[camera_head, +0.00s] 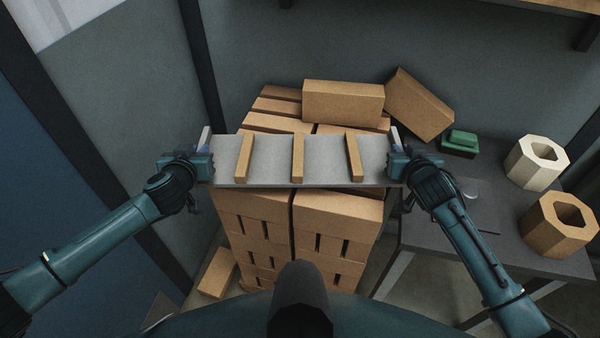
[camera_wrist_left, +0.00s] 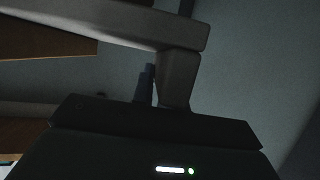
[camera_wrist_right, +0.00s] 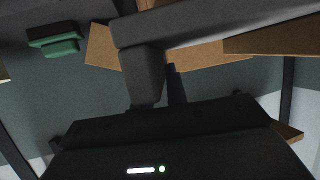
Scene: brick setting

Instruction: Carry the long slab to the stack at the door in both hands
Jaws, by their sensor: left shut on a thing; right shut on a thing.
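The long slab (camera_head: 270,162) is a flat grey piece with three wooden strips across its top. It spans between my two hands and looks roughly level. My left gripper (camera_head: 207,155) is shut on its left end. My right gripper (camera_head: 394,155) is shut on its right end. The stack (camera_head: 255,232) of tan bricks stands under and behind the slab, and the slab hides part of its top. I cannot tell whether the slab touches the stack. Both wrist views are dark and show little of the grip.
A loose brick (camera_head: 343,101) lies on the stack's back part, with a tilted one (camera_head: 418,104) beside it. At right, a dark table (camera_head: 425,235) holds a green block (camera_head: 461,140), a pale hollow block (camera_head: 526,172) and a tan one (camera_head: 548,236). Another brick (camera_head: 217,272) lies low at left.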

